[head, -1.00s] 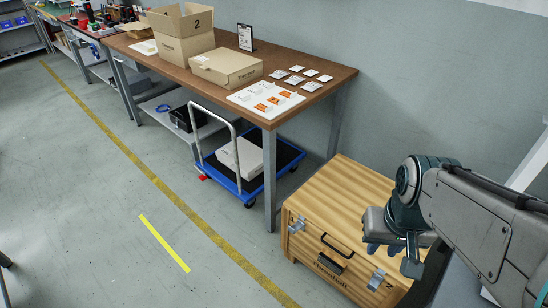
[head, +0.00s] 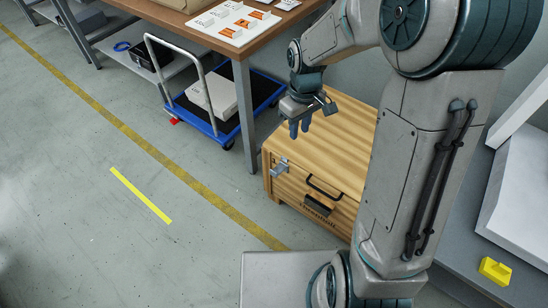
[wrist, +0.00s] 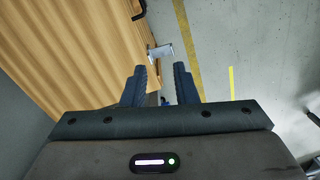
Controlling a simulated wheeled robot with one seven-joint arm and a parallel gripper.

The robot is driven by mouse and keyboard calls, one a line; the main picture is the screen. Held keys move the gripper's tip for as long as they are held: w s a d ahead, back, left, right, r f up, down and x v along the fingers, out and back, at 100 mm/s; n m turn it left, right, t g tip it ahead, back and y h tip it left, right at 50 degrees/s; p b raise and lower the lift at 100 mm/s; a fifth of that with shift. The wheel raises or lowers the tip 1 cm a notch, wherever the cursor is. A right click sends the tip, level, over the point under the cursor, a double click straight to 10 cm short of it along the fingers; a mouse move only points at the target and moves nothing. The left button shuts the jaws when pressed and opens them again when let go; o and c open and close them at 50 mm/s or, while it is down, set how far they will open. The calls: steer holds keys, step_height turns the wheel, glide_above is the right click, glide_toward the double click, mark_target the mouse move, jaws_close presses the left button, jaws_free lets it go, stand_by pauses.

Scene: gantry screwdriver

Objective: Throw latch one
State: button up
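A wooden crate (head: 345,130) stands below the workbench's right end, with a metal latch (head: 280,166) at the left of its front face. The latch also shows in the wrist view (wrist: 160,52), sticking out past the crate's edge, just beyond my fingertips. A dark handle (head: 324,187) sits on the front. My gripper (head: 300,125) is above the crate's left side, fingers pointing down, apart from the latch. In the wrist view its two fingers (wrist: 159,85) are spread with nothing clearly between them. The front's right end is hidden behind my arm.
The workbench leg (head: 244,120) stands close to the left of the crate. A blue trolley (head: 215,124) with a white box is under the bench. A small yellow block (head: 495,270) lies at the lower right.

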steer(key=w+a+f+n+g+y+b, duration=0.1)
steer(key=w+a+f+n+b, duration=0.3)
steer(key=f, duration=0.7)
steer(key=m+b, duration=0.1)
steer(key=b, duration=0.2)
glide_toward(279, 168)
steer(key=s+a+f, duration=0.1)
steer(key=f, duration=0.1)
steer(key=s+a+f, duration=0.1)
steer(key=s+f, duration=0.2)
steer(key=shift+s+a+f, duration=0.15)
steer(key=shift+a+f, duration=0.25)
jaws_close()
